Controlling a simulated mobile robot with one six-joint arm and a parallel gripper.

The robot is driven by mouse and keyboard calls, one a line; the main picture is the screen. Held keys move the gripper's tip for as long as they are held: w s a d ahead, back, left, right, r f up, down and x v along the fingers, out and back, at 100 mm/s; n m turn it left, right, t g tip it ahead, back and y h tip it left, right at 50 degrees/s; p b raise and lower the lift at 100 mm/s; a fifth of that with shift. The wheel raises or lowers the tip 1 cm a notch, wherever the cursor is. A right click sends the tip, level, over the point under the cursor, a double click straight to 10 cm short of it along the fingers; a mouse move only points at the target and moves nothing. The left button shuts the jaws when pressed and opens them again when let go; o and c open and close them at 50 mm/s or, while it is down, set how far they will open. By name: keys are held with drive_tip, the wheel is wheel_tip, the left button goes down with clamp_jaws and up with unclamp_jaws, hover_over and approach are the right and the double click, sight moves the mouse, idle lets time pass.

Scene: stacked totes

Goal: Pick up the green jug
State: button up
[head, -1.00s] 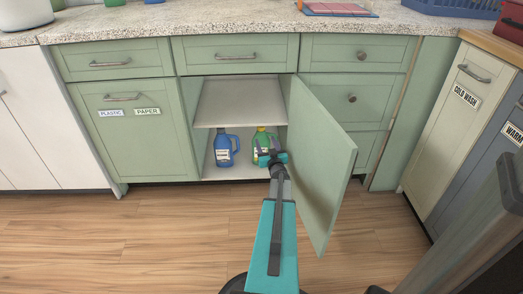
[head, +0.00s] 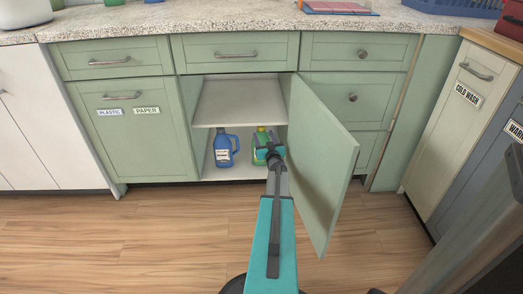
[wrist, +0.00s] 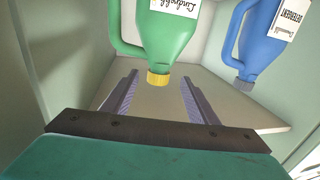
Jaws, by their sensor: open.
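The green jug (head: 263,134) stands on the floor of the open cabinet, at the right, partly hidden by my gripper in the head view. In the wrist view the green jug (wrist: 166,35) appears upside down, with a yellow cap and a white label. My gripper (head: 268,149) is in front of the jug at the cabinet opening. In the wrist view my gripper (wrist: 160,95) is open, with nothing held. The yellow cap shows in the gap between the two fingers. I cannot tell how far the fingertips are from the jug.
A blue detergent jug (head: 225,148) stands left of the green one. A shelf (head: 240,102) is above both. The open cabinet door (head: 325,160) stands close on the right of my arm. The wooden floor (head: 150,230) at left is clear.

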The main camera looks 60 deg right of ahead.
sight(262, 131)
drive_tip(key=shift+b+x, duration=0.8)
drive_tip(key=shift+x, duration=1.1)
clamp_jaws()
drive_tip(key=shift+r, duration=0.15)
